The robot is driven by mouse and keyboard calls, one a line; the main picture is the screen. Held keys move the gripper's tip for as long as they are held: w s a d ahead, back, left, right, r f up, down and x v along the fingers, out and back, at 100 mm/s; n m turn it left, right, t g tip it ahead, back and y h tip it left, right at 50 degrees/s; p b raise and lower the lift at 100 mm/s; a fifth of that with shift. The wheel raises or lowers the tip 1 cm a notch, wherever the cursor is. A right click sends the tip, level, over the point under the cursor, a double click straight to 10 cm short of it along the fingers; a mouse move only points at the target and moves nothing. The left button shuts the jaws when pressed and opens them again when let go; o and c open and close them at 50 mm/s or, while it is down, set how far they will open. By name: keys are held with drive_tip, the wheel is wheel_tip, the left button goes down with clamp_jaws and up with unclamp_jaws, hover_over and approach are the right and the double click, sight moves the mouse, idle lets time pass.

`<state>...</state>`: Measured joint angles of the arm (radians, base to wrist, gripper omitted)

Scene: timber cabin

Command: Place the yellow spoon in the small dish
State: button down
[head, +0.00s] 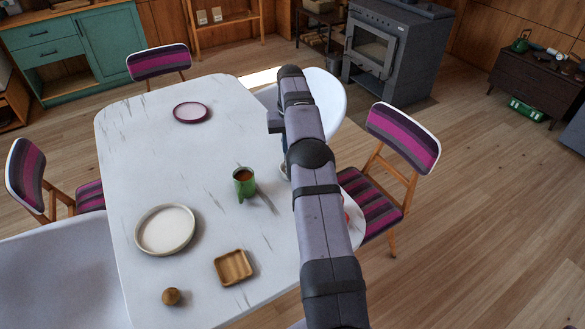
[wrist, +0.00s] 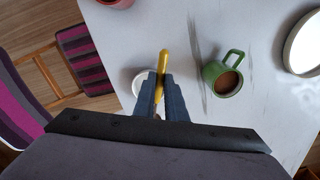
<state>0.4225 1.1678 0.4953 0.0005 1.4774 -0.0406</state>
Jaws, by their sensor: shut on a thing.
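The yellow spoon (wrist: 163,62) is held between the fingers of my gripper (wrist: 160,80) in the wrist view. Its yellow length sticks out past the fingertips; the rest is hidden between the fingers. The small white dish (wrist: 138,82) shows just left of the fingers, partly covered by them, on the white table. The spoon lies over or beside the dish's right edge in this view; I cannot tell its height above it. In the head view my arm hides the spoon and most of the dish.
A green mug (head: 244,184) of brown drink stands near the dish; it also shows in the wrist view (wrist: 223,77). A large white plate (head: 165,230), a square wooden tray (head: 233,267), a round brown thing (head: 171,296) and a purple dish (head: 191,112) are on the table (head: 140,140). Striped chairs surround it.

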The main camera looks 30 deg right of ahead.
drive_tip(key=shift+d, duration=0.1)
drive_tip(key=shift+f+p, duration=0.8)
drive_tip(key=shift+f, duration=4.15)
drive_tip(key=shift+f, duration=0.15)
drive_tip(key=c, duration=1.8)
unclamp_jaws()
wheel_tip(320, 180, up, 12)
drive_tip(key=shift+r+b, duration=0.1)
drive_tip(key=shift+b, duration=0.4)
